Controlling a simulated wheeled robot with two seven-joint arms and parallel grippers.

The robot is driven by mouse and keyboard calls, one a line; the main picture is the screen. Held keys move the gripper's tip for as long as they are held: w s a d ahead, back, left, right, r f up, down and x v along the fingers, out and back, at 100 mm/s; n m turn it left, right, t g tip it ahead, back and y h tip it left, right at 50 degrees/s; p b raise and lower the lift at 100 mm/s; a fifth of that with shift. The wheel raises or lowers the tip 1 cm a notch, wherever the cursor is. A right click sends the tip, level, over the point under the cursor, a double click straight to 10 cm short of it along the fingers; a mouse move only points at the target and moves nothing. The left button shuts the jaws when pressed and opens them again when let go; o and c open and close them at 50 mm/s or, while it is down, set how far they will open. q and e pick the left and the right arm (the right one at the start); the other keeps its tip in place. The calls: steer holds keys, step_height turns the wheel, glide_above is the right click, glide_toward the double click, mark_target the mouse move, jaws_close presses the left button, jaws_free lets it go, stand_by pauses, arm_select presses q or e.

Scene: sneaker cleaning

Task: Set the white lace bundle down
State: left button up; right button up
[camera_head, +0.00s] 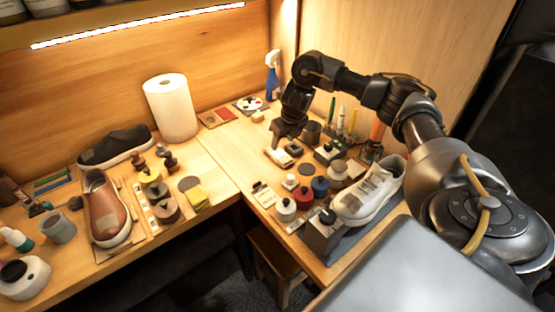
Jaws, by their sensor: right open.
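My right gripper (287,136) reaches over the right-hand bench from the right, its fingers pointing down, open. A small whitish bundle (278,157), which looks like the white lace bundle, lies on the bench just in front of and below the fingertips. It seems apart from the fingers, though contact is hard to judge at this size. A white sneaker (368,195) stands on a dark mat near the front of this bench. My left gripper is not in view.
A blue spray bottle (272,75) and a paper roll (171,108) stand at the back. The left bench holds a brown shoe (106,207) and a black shoe (117,146). Bare wood (222,160) shows near the corner.

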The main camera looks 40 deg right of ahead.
mark_target(279, 153)
steer(key=shift+x, duration=0.8)
steer(key=shift+w+f, duration=0.1)
steer(key=x, duration=0.4)
steer(key=shift+w+f, duration=0.15)
steer(key=shift+f, duration=0.1)
steer(key=shift+w+f, duration=0.1)
steer(key=shift+f, duration=0.15)
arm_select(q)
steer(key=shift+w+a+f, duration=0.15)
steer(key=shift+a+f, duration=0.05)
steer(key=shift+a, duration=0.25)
arm_select(e)
steer(key=shift+c, duration=0.2)
steer(key=c, duration=0.7)
steer(key=shift+o, duration=0.2)
steer(key=shift+r, duration=0.1)
